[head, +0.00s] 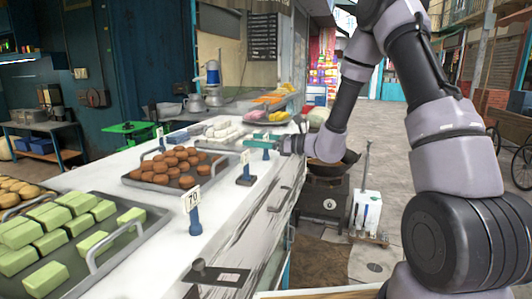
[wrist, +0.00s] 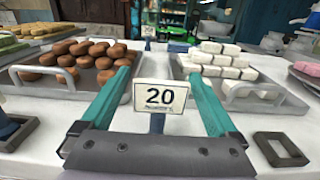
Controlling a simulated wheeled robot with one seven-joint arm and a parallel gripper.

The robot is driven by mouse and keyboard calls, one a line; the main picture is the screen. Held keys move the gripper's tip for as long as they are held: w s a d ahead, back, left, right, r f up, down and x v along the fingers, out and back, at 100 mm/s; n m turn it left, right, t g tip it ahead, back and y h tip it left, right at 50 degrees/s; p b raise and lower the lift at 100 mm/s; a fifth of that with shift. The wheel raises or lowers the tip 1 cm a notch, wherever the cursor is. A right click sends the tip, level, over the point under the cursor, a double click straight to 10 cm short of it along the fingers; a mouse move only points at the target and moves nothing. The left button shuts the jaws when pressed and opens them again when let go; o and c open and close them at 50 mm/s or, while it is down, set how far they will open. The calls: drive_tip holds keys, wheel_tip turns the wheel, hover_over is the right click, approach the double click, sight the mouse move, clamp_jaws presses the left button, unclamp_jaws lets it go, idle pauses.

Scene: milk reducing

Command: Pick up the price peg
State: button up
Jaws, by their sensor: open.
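A price peg with a white card reading 20 (wrist: 160,96) stands upright in the wrist view, its blue stem below the card. The card is between the two teal fingers of my gripper (wrist: 159,74), which are apart on either side of it. I cannot tell if a finger touches the peg. The peg's base is hidden behind the gripper body. In the head view my gripper (head: 250,142) reaches leftward over the right edge of the white counter. Another blue price peg (head: 195,222) with a card reading 70 stands nearer, beside the green blocks.
The white counter (head: 130,165) holds a tray of brown rounds (wrist: 75,62) left of the peg and a tray of white pieces (wrist: 215,62) right of it. A dark square base (wrist: 280,150) lies at right. Another upright peg (head: 246,167) stands below my gripper in the head view.

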drive_tip(key=c, duration=1.5)
